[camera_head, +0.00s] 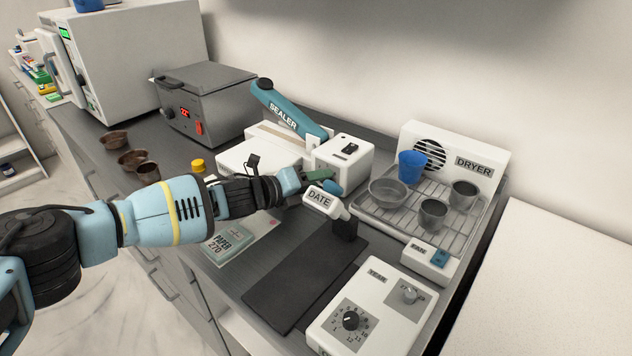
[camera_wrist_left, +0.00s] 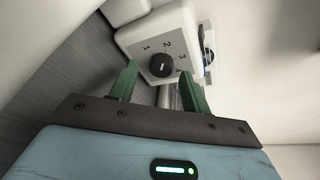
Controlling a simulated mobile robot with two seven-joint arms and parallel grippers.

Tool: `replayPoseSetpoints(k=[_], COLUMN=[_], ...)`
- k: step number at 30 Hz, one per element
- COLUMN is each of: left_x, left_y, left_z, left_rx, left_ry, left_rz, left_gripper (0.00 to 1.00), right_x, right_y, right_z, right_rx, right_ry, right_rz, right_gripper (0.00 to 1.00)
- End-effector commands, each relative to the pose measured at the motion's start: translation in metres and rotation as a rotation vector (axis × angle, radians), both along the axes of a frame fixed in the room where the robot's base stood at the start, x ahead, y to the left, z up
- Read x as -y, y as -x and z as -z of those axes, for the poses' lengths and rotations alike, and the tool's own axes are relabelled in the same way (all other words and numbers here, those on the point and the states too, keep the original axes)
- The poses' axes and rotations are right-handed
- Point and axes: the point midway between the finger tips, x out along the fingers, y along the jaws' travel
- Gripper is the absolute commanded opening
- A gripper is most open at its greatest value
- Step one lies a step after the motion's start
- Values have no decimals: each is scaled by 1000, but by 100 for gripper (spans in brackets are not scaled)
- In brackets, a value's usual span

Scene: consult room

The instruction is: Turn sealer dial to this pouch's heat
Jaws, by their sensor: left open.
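The sealer (camera_head: 290,112) has a raised teal arm and a white end box (camera_head: 344,158) with a black switch on top. Its round black dial (camera_wrist_left: 161,65) shows in the left wrist view, with the numbers 1 to 4 around it; I cannot read its pointer's setting surely. My left gripper (camera_head: 318,182) is open at the box's front; in the wrist view its green fingers (camera_wrist_left: 159,70) stand either side of the dial, and contact is unclear. The gripper hides the dial in the head view. A pouch (camera_head: 228,242) marked "PAPER 270" lies on the counter. My right gripper is not in view.
A DATE stamp (camera_head: 322,200) stands close beside my gripper. The DRYER rack (camera_head: 385,225) with several cups is right. A dark mat (camera_head: 300,275) and a YEAR dial box (camera_head: 365,315) lie in front. A grey heater (camera_head: 205,100) is behind left.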

Motion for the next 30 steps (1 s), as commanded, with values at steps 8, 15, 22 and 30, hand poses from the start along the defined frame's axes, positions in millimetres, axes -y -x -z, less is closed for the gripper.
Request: replayPoseSetpoints(k=[8, 15, 22, 30], left_x=[5, 5, 4, 4], left_y=[-4, -4, -4, -4], left_z=[0, 0, 0, 0], left_rx=[3, 2, 2, 2], left_ry=[1, 1, 1, 0], left_rz=[0, 1, 1, 0], left_gripper=[48, 33, 4, 4], right_x=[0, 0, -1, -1], right_y=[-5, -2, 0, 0], right_z=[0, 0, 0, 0], right_rx=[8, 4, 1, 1], right_ry=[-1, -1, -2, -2], right_rz=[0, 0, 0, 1], right_gripper=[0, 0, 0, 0])
